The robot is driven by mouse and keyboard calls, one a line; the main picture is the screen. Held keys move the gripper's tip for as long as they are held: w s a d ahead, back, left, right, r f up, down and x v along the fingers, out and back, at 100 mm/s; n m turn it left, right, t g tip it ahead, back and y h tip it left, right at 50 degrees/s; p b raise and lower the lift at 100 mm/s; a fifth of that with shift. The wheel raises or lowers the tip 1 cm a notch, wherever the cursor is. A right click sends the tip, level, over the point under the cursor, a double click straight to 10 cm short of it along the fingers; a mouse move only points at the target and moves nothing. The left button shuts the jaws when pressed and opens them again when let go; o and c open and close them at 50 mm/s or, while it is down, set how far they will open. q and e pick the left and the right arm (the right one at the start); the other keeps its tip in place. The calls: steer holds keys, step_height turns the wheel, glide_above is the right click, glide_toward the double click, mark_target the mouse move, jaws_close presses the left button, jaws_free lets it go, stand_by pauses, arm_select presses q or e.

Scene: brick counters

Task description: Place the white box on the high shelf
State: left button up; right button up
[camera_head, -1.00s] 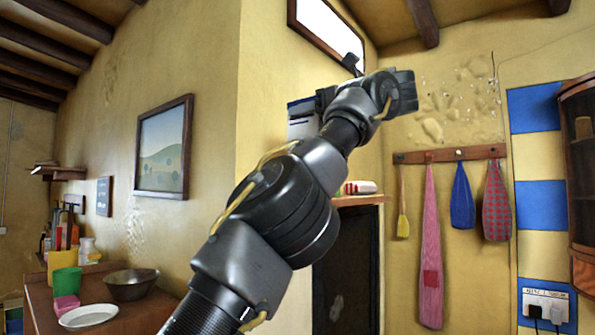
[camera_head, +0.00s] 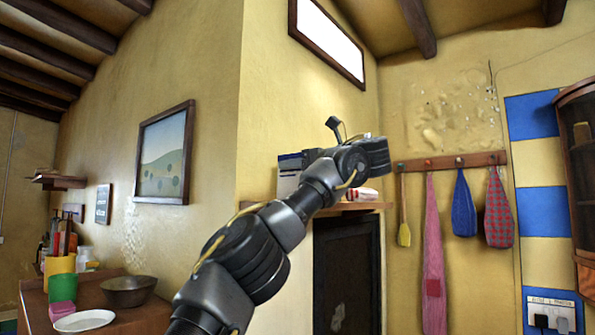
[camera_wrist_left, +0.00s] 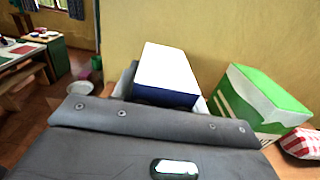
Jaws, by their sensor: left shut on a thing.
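The white box (camera_head: 288,178), with a dark blue band, is upright just left of my left wrist in the head view, its lower part close to the level of the high shelf (camera_head: 352,206). In the left wrist view the box (camera_wrist_left: 168,68) shows a white face and a blue edge. My left gripper (camera_wrist_left: 165,98) is shut on it, with dark finger parts beside it. In the head view my wrist hides the fingers. I cannot tell whether the box touches the shelf. My right gripper is not in view.
The packet also lies on the shelf in the head view (camera_head: 366,195).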

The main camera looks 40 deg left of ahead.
arm_select(q)
steer(key=shift+f, duration=0.15)
steer(key=shift+s+d, duration=0.15)
steer(key=shift+d, duration=0.05)
steer(key=o, duration=1)
steer(key=shift+a+f, duration=0.1)
steer(key=shift+a, duration=0.05)
